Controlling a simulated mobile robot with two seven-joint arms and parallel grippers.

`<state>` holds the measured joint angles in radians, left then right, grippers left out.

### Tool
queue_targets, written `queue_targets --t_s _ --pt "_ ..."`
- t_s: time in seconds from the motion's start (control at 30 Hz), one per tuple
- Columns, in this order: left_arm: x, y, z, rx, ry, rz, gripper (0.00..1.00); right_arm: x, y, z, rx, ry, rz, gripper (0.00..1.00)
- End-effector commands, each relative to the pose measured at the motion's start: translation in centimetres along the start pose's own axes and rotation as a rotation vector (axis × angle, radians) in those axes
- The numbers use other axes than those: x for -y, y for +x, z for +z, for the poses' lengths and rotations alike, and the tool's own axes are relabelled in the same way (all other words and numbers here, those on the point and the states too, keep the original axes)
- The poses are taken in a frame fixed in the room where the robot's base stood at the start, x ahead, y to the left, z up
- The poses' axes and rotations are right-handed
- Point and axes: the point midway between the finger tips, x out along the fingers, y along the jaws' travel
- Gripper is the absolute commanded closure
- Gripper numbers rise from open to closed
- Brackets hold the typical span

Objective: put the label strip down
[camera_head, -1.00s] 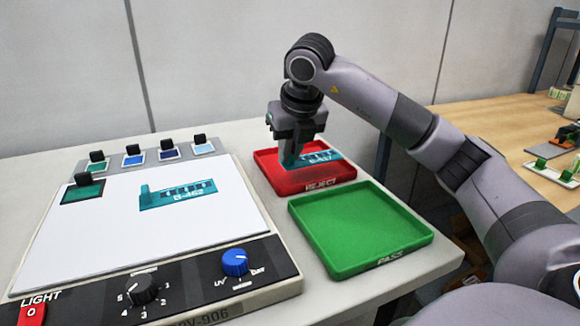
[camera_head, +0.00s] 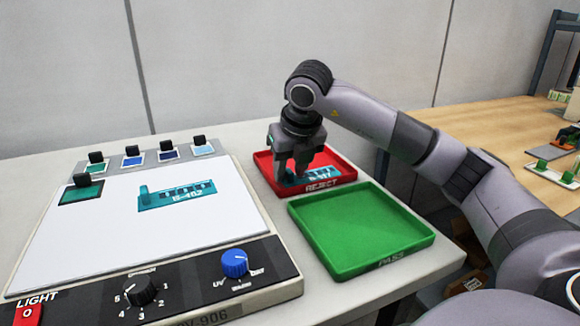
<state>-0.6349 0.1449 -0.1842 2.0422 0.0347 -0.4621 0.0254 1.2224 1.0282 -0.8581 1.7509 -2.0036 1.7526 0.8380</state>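The teal label strip marked B-417 (camera_head: 322,174) lies in the red REJECT tray (camera_head: 347,165), low against its floor. My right gripper (camera_head: 292,178) is down in the tray at the strip's left end. Its two fingers look spread apart, and they hide that end of the strip. A second teal strip, B-462 (camera_head: 180,196), lies on the white light panel (camera_head: 120,235) with its upright tab at the left. My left gripper is not in view.
The green PASS tray (camera_head: 360,230) is empty, just in front of the red tray. Several colour swatches with black knobs line the panel's back edge. The control strip has a black dial (camera_head: 141,291) and a blue knob (camera_head: 235,263). A wooden table (camera_head: 500,130) stands at right.

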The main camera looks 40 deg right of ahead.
Motion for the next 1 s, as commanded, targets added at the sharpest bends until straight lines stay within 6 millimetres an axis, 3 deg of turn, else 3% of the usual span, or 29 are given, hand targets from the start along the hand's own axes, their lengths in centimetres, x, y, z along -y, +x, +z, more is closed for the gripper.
queue_targets --t_s 0.17,0.6,0.8,1.0 --pt "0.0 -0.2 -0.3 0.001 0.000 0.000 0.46 0.0 -1.6 0.2 0.002 0.000 0.002 0.62" --pt "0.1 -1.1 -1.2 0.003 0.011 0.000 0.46 0.0 -10.6 0.3 0.004 0.000 0.001 0.62" --pt "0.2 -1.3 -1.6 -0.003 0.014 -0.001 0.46 0.0 -12.2 0.2 0.001 0.000 0.000 0.62" --pt "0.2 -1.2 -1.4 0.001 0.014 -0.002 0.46 0.0 -12.3 0.1 0.000 0.000 -0.001 0.62"
